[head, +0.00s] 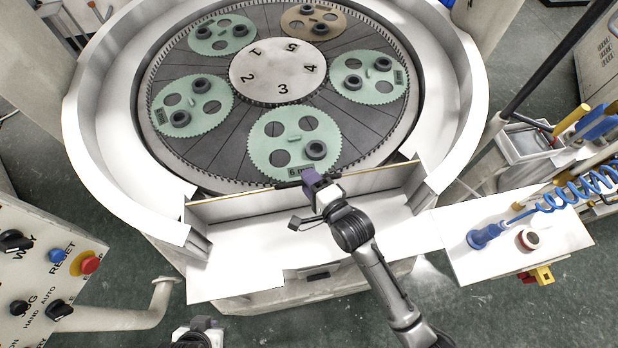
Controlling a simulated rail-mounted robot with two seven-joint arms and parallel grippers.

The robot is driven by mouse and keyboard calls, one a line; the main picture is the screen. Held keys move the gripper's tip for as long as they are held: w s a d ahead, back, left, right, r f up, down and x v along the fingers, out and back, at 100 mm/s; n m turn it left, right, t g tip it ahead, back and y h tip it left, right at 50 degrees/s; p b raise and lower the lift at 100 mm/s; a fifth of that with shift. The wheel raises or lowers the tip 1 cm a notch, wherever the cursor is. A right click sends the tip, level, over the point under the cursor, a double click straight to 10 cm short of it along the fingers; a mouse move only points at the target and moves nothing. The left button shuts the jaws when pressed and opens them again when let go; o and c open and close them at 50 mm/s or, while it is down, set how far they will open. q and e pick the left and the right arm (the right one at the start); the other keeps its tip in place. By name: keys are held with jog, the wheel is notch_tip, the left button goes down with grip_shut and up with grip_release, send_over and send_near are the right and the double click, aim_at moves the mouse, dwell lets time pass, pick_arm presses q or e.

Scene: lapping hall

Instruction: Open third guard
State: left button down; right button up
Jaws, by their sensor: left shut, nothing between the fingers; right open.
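The round lapping machine has a high white rim with a gap at the front. A flat white guard panel (250,211) with a thin brown top edge spans this gap and stands roughly upright. My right gripper (318,186), with purple fingers, is open at the panel's top edge, right of its middle. I cannot tell whether it touches the panel, and it hides part of the edge. My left gripper (203,328) is shut and empty at the bottom edge, low in front of the machine and away from the panel; it is partly cut off.
Several green carriers (294,137) and a brown one (313,22) lie on the grey plate around a numbered hub (278,72). A control panel (45,270) with a red button stands at left. A white side table (520,245) with a blue coiled hose (575,190) is at right.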

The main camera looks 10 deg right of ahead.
jog(key=shift+w+a, duration=0.15)
jog(key=shift+w, duration=0.1)
grip_shut()
dwell(0.3)
